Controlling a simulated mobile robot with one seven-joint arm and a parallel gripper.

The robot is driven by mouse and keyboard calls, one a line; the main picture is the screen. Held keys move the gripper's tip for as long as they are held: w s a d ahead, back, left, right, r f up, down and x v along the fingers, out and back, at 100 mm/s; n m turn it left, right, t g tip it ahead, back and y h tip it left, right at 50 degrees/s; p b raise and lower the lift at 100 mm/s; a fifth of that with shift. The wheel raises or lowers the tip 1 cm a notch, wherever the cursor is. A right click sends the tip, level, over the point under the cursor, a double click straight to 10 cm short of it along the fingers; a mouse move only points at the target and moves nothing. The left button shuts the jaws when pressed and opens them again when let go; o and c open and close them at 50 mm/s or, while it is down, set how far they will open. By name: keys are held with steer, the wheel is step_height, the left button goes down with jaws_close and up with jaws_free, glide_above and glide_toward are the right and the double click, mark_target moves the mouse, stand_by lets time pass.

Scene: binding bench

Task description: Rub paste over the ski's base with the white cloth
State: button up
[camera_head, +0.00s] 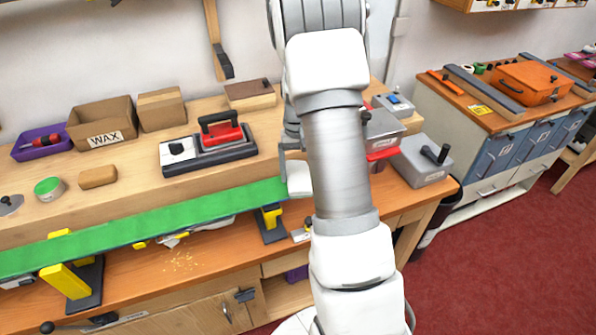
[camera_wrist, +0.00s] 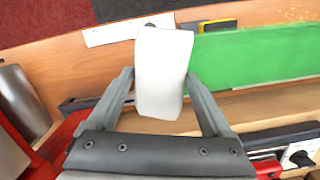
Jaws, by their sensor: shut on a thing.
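The ski (camera_head: 150,222) lies lengthwise along the bench with a flat green face up, on black-and-yellow supports (camera_head: 75,282). The wrist view shows its green face (camera_wrist: 262,58) at the right. My gripper (camera_wrist: 160,80) is shut on the white cloth (camera_wrist: 164,65), a folded pad between its two fingers. In the head view the cloth (camera_head: 299,179) is at the ski's right end, partly behind my arm. I cannot tell whether it touches the ski. I make out no paste on the green face. A small tin with a green top (camera_head: 48,187) stands behind the ski.
A brown block (camera_head: 97,177), a WAX box (camera_head: 101,127), a purple tray (camera_head: 27,149) and a black-and-red tool (camera_head: 208,150) are behind the ski. Grey metal boxes (camera_head: 424,162) stand right of my arm. Yellowish crumbs (camera_head: 180,263) lie on the lower bench top.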

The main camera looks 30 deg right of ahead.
step_height(320, 180, up, 4)
steer(key=shift+a+f+p, duration=0.1)
steer(key=shift+f+p, duration=0.15)
steer(key=shift+p, duration=0.75)
steer(key=shift+r+p, duration=1.55)
steer(key=shift+r, duration=0.75)
